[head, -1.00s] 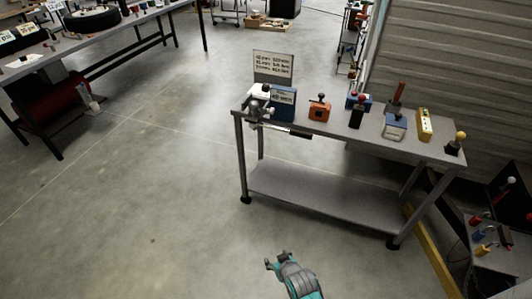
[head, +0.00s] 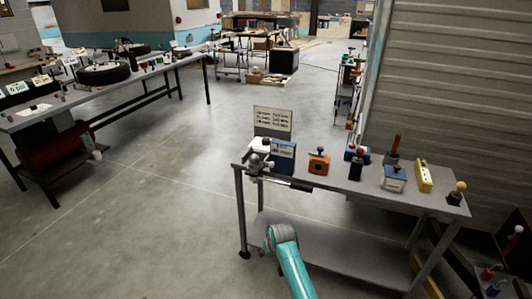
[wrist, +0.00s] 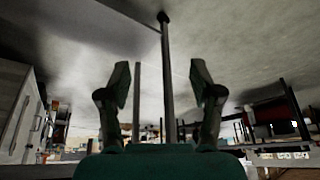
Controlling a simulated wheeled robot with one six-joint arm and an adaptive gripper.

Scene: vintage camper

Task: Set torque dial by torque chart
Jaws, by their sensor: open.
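A white chart (head: 273,122) with lines of dark print, too small to read, stands at the back left of the metal workbench (head: 420,200). A blue box (head: 283,156) with a small printed label stands in front of it. A grey clamp-like fixture (head: 257,164) sits at the bench's left end, with a black-handled bar (head: 300,186) along the front edge. I cannot make out a dial or its setting. My gripper (wrist: 160,85) is open and empty in the wrist view, which looks upside down. In the head view my arm is before the bench's lower front.
On the bench are an orange box (head: 319,163), a blue-and-white box (head: 394,178), a yellow box (head: 424,176) and a yellow-knobbed lever (head: 457,192). A long table (head: 150,72) stands at left. The floor between is clear. A corrugated wall (head: 460,90) rises at right.

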